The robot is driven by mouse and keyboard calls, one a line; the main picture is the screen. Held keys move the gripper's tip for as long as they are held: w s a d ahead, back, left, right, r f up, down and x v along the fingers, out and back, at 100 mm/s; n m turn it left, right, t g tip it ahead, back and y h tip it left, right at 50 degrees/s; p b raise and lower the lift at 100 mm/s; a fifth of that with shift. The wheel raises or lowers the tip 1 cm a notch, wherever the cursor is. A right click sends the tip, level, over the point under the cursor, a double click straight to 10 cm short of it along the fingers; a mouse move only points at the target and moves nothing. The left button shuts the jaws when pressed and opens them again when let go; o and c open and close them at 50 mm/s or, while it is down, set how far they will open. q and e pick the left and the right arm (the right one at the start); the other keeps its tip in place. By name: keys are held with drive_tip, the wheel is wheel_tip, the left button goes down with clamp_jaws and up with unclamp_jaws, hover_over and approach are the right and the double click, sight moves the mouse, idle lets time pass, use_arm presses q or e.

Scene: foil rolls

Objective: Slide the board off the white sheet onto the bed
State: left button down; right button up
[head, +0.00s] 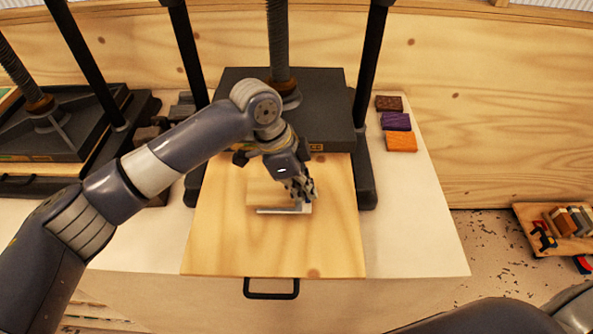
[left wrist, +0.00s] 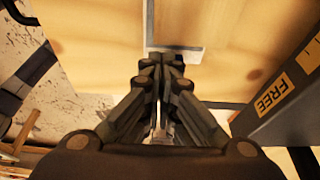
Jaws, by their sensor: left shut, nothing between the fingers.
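The board (head: 266,188) is a small pale wooden rectangle near the middle of the bed (head: 217,245), a large light-wood plate. The white sheet (head: 270,211) shows only as a pale strip along the board's front and right edges; the rest is hidden beneath the board. My left gripper (head: 304,198) is shut and empty, pointing down at the board's right front corner. In the left wrist view its closed fingertips (left wrist: 165,60) are close to the pale sheet edge (left wrist: 198,54); I cannot tell whether they touch. My right gripper is out of view.
A dark press plate (head: 325,110) with a screw and posts stands behind the bed. A black handle (head: 270,294) is at the bed's front. Coloured blocks (head: 396,122) lie at right on clear pale paper (head: 425,215). A wooden tray (head: 556,249) holds several items.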

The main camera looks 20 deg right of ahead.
sight(259, 201)
use_arm(q)
drive_tip(key=shift+s+d+f, duration=0.1)
drive_tip(key=shift+d+f, duration=0.1)
drive_tip(key=shift+f, duration=0.5)
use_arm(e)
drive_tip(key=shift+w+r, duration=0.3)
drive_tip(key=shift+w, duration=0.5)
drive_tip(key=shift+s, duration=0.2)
